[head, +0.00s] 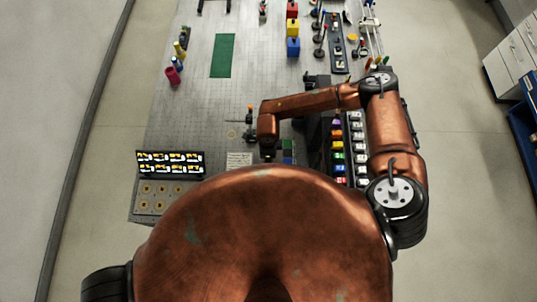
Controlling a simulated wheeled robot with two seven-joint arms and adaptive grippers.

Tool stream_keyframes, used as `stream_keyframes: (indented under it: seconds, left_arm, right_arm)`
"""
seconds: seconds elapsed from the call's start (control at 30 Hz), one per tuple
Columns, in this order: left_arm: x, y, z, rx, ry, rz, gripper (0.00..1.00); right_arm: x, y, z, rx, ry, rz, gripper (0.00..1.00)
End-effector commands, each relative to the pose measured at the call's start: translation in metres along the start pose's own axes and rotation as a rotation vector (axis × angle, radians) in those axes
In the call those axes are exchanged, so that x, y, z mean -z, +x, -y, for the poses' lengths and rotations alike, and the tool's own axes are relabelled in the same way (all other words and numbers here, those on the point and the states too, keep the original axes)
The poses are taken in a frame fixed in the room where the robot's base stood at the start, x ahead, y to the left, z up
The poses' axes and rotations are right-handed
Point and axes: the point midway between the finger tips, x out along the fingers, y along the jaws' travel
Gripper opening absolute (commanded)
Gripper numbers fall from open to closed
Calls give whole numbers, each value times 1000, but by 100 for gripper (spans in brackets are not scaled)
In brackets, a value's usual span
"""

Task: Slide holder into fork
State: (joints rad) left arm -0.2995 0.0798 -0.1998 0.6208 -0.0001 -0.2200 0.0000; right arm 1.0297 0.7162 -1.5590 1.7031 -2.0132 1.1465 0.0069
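My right arm comes in from the right and reaches across the bench. Its wrist bends down near the bench middle, and my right gripper (268,155) is a small dark shape below it, partly hidden by the wrist and my body. I cannot see whether its fingers are apart or hold anything. Small dark parts with an orange bit (250,112) stand just left of the wrist. I cannot tell the holder or the fork for certain among the small parts here. My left gripper is not in view.
Rows of coloured and white blocks (338,145) lie right of the wrist. A green mat (223,55), coloured cubes (293,29) and a red cup (172,76) are farther back. The left-middle bench is clear.

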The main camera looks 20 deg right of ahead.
Motion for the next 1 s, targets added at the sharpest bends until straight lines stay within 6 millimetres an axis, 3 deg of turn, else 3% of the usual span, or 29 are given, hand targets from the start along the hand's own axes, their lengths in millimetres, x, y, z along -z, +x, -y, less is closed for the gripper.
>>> stream_keyframes:
  seconds: [0.33,0.37,0.63,1.0]
  left_arm:
    - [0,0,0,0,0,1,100]
    - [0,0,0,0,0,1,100]
    - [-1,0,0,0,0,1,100]
    - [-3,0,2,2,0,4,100]
  right_arm:
    - [0,1,-4,-3,-1,-1,0]
    - [0,1,-4,-3,-1,-1,20]
    - [0,0,-3,-2,-1,0,38]
    - [0,-8,-2,0,-1,2,38]
